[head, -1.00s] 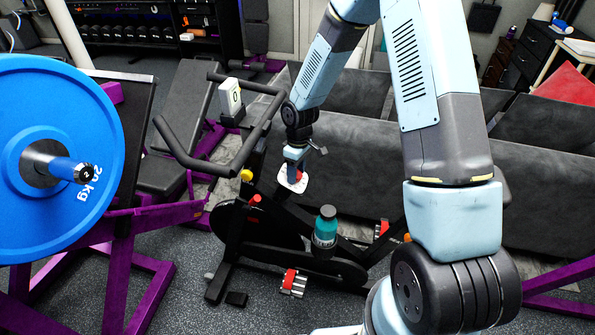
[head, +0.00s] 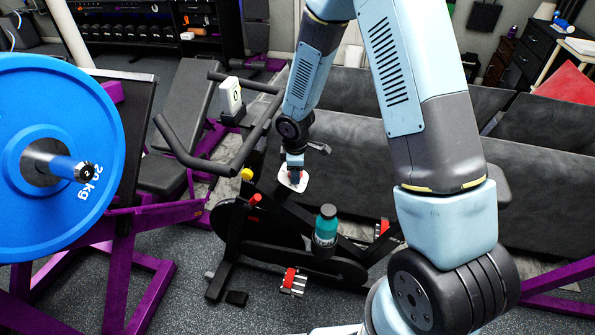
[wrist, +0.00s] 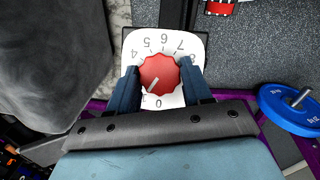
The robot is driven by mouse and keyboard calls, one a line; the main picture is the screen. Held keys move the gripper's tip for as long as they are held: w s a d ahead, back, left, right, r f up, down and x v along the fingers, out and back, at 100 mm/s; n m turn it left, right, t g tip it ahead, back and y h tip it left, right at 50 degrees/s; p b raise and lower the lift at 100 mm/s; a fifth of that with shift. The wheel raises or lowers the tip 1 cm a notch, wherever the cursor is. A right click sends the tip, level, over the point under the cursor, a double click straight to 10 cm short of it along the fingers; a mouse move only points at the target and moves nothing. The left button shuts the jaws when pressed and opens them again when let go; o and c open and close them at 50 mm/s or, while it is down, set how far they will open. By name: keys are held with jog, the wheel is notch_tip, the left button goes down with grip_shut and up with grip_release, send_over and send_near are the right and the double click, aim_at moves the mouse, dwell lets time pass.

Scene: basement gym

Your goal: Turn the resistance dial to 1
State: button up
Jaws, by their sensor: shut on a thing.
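The resistance dial is a red scalloped knob (wrist: 165,70) on a white plate (wrist: 150,40) with numbers around it; the plate also shows on the bike in the head view (head: 287,184). In the wrist view the knob's white pointer line points down and left, toward a mark just left of the 0. Numbers 4 to 8 show along the far side; the left finger hides those on its side. My gripper (wrist: 160,75) is shut on the knob, one dark blue finger on each side. In the head view my gripper (head: 295,174) is over the plate.
The black exercise bike (head: 232,215) carries handlebars (head: 215,165) and a small display (head: 231,95) left of my arm. A teal bottle (head: 326,227) stands on its frame. A grey sofa (head: 550,165) is behind, and a weight rack with a blue plate (head: 90,130) is at left.

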jog(key=shift+a, duration=0.25)
jog(key=o, duration=0.8)
jog(key=shift+s, duration=0.1)
jog(key=shift+o, duration=1.2)
jog(key=shift+d, duration=0.15)
jog(key=shift+r, duration=0.1)
notch_tip(320, 180, up, 13)
jog(key=s, duration=0.1)
jog(key=shift+s+r, duration=0.2)
